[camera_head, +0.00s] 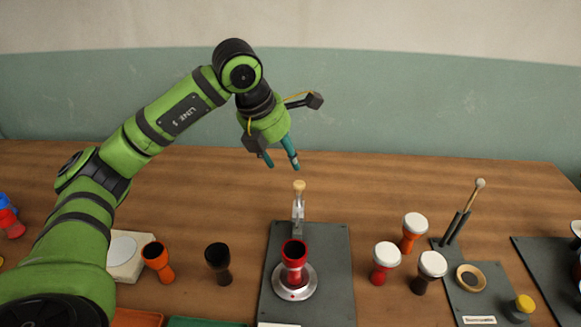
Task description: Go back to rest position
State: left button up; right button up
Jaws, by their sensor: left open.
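My left arm comes in from the left. Its green wrist points down, with the left gripper (283,162) above the back of the middle of the table. The gripper's two teal fingers are apart and hold nothing. Below it, nearer the front, a red goblet drum body (294,262) with an open dark top stands upright on a round silver base (294,292) on a dark plate (337,262). A metal upright with a wooden knob (299,185) stands behind the drum, just below the fingers. My right gripper is not in view.
Orange (157,261) and black (218,262) open goblets stand left of the plate. White-topped drums, orange (414,230), red (386,261) and black (430,270), stand right of it. A stand with a mallet (479,190) is farther right. The table's back strip is clear.

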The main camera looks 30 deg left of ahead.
pick_arm(q)
jog(key=shift+v, duration=1.2)
jog(key=shift+w, duration=0.1)
